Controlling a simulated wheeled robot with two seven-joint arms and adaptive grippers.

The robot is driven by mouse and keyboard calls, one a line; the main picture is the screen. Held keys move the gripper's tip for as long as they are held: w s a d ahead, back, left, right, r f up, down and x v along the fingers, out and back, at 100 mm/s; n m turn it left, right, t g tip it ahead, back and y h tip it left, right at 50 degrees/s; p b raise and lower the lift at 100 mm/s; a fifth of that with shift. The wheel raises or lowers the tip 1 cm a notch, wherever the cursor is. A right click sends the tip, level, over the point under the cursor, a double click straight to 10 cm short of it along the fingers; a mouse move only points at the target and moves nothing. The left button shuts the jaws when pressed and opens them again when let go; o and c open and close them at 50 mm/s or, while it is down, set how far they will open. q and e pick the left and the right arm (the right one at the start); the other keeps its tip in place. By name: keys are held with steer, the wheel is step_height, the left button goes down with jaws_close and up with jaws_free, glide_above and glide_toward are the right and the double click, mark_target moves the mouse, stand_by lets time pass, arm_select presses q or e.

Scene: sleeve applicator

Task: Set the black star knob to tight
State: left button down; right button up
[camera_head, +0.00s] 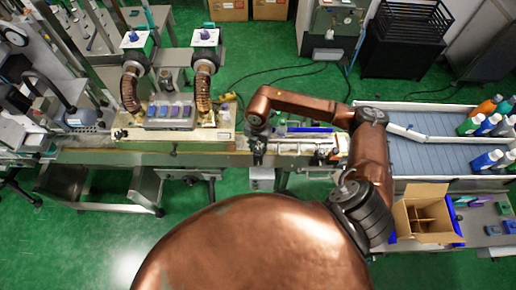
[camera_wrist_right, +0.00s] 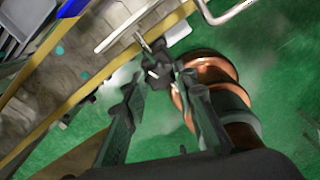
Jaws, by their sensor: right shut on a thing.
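The black star knob (camera_wrist_right: 157,66) shows in the right wrist view as a dark lobed shape with a lighter pin at its middle. It sits beside the edge of the conveyor (camera_wrist_right: 80,85). My right gripper (camera_wrist_right: 162,82) has one finger on each side of the knob and is shut on it. In the head view the right gripper (camera_head: 258,158) points down at the front edge of the conveyor (camera_head: 200,158); the knob is too small and covered to make out there. Any setting mark is not readable. My left gripper is not in view.
Two white-topped units (camera_head: 205,38) with brown ribbed hoses stand behind the conveyor at left. A bottle tray (camera_head: 440,150) and an open cardboard box (camera_head: 428,222) are at right. Green floor lies in front of the conveyor.

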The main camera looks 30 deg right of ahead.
mark_target(258, 150)
steer(key=shift+w+m, duration=0.1)
steer(key=shift+m, duration=1.5)
steer(key=o, duration=1.2)
steer(key=shift+c, duration=0.2)
steer(key=shift+r, duration=0.1)
step_height(258, 150, up, 12)
